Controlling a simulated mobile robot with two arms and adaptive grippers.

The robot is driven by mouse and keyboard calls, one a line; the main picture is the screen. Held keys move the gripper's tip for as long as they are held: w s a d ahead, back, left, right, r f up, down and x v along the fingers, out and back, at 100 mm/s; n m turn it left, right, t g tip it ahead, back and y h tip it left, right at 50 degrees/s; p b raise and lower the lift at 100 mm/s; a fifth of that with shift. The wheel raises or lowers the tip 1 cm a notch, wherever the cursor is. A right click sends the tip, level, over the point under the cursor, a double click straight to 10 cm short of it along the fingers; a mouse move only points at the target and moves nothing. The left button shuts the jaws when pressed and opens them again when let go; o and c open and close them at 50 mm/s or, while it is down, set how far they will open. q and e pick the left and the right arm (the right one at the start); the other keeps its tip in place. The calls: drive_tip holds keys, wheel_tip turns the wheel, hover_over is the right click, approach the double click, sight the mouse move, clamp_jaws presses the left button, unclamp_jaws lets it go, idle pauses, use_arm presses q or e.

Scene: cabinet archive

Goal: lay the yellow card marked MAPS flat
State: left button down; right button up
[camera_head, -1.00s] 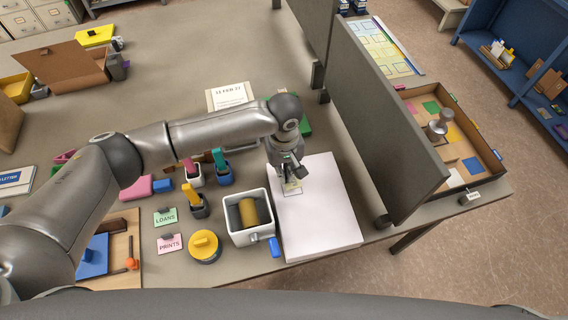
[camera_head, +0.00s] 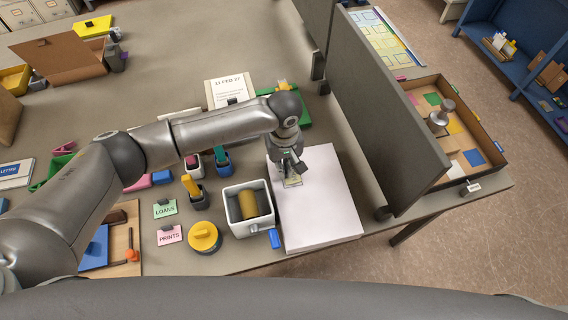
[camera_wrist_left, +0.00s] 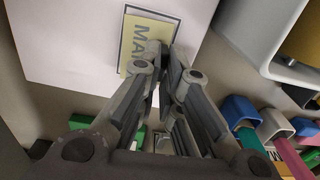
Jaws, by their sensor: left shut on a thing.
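The yellow card marked MAPS (camera_head: 292,181) shows small at the tip of my left gripper (camera_head: 291,166), over the stack of white paper (camera_head: 325,215). The fingers of my left gripper (camera_wrist_left: 161,66) are shut on the card's near edge and hide the rest of the word. I cannot tell whether the card touches the paper. My right gripper is not in view.
A white box with a yellow roller (camera_head: 247,207), a blue block (camera_head: 275,239) and pen cups (camera_head: 221,160) stand left of the paper. The LOANS card (camera_head: 165,208) and PRINTS card (camera_head: 170,234) are farther left. A grey divider (camera_head: 385,115) rises on the right.

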use_arm(q)
drive_tip(key=shift+f, duration=0.2)
drive_tip(key=shift+f, duration=0.25)
drive_tip(key=c, duration=1.5)
unclamp_jaws()
drive_tip(key=shift+c, duration=0.2)
drive_tip(key=shift+c, duration=0.4)
wheel_tip(320, 180, up, 2)
drive_tip(key=p, duration=0.2)
drive_tip(key=shift+r+p, duration=0.25)
drive_tip(key=shift+p, duration=0.1)
drive_tip(key=shift+r, duration=2.25)
